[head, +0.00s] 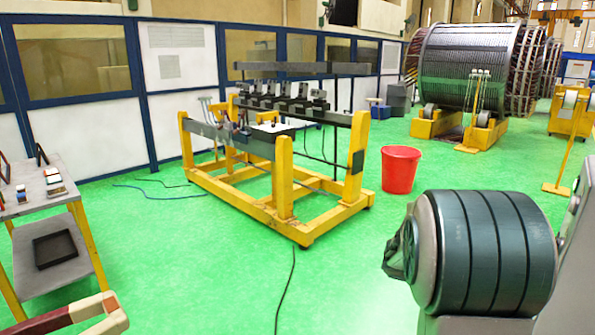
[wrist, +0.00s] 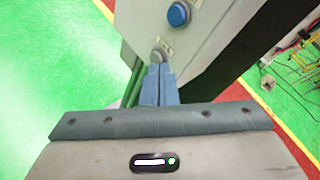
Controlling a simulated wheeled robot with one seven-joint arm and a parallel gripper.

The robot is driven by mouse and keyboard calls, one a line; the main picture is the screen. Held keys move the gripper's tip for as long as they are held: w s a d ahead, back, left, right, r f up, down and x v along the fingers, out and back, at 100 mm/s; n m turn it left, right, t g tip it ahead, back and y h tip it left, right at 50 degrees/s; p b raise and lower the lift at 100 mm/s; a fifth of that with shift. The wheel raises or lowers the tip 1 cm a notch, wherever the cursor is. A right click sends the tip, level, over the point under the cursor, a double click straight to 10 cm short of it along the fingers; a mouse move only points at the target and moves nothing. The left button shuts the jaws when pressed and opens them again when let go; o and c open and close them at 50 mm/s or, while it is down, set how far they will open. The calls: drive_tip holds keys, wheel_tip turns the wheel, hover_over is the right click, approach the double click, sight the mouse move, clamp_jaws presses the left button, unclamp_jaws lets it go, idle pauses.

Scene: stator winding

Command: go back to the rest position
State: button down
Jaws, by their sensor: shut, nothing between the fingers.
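In the wrist view my gripper (wrist: 158,75) is shut, its two blue-grey fingers side by side with nothing between them. The fingertips point at a grey panel (wrist: 200,40) and lie close to a pale round button (wrist: 157,56) on it. I cannot tell whether they touch it. A blue round button (wrist: 178,14) sits farther up the same panel. In the head view my gripper does not show; a dark ribbed part of my arm fills the lower right.
In the head view a yellow frame (head: 283,190) with dark bars stands mid-floor, a red bucket (head: 400,169) beside it. A large stator (head: 470,65) is at the back right, a shelf cart (head: 50,206) at the left.

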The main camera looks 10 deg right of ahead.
drive_tip(key=s+a+f+m+t+y, duration=0.1)
drive_tip(key=s+a+m+y, duration=0.3)
drive_tip(key=a+m, duration=0.3)
drive_tip(key=s+a+f+m+t+y, duration=0.1)
drive_tip(key=s+a+m+y, duration=0.3)
drive_tip(key=a, duration=0.9)
drive_tip(key=s+a+f+m+t+y, duration=0.1)
drive_tip(key=s+a+m+t+y, duration=0.2)
drive_tip(key=a+m+y, duration=0.3)
drive_tip(key=s+a+m, duration=0.1)
drive_tip(key=a+m, duration=0.3)
drive_tip(key=a, duration=0.1)
